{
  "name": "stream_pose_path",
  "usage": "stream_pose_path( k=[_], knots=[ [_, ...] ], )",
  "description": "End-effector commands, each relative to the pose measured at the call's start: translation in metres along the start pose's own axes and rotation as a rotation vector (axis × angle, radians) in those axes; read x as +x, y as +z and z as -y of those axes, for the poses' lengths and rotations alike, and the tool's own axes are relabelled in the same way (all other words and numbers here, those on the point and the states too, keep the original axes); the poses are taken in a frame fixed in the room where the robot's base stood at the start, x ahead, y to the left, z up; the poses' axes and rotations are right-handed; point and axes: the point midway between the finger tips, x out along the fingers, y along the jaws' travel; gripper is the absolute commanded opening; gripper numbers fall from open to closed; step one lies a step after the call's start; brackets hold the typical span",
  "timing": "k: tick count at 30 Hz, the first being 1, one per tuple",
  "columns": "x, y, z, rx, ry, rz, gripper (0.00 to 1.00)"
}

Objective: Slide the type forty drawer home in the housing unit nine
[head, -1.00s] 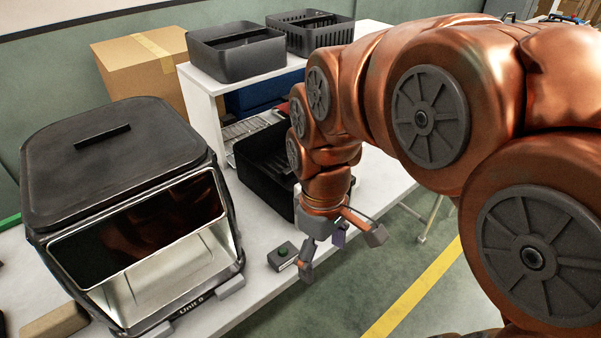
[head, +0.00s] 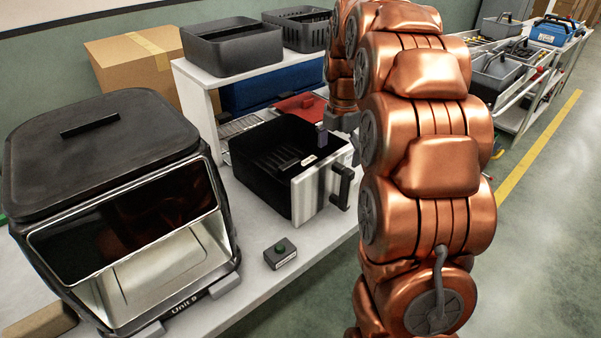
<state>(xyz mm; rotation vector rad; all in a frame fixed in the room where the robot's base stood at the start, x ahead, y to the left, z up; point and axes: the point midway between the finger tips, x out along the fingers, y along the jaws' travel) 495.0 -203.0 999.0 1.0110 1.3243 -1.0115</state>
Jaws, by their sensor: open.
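The housing labelled Unit 9 (head: 100,140) stands at the left of the table, with its front opening empty. A black drawer (head: 262,150) with a silver front panel and a dark handle (head: 342,187) sits on the table to the right of the housing, its front turned to the right. My gripper (head: 335,135) is at the drawer's far right side, partly hidden behind my arm. One finger shows near the drawer's rim. I cannot tell whether it touches.
Behind stands a white shelf (head: 195,82) with two black drawers or baskets (head: 232,48) on top. A cardboard box (head: 140,65) is at the back left. A cart with tools (head: 500,75) stands far right.

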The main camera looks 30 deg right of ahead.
Motion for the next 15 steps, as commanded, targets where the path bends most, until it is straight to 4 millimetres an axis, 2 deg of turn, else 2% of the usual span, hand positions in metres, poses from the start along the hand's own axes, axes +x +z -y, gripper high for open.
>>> stream_pose_path(
  k=[3,15],
  knots=[
    [0.004,0.006,-0.002,-0.027,0.0,0.0,1.0],
    [0.03,0.006,-0.001,-0.03,0.0,0.0,1.0]
  ],
)
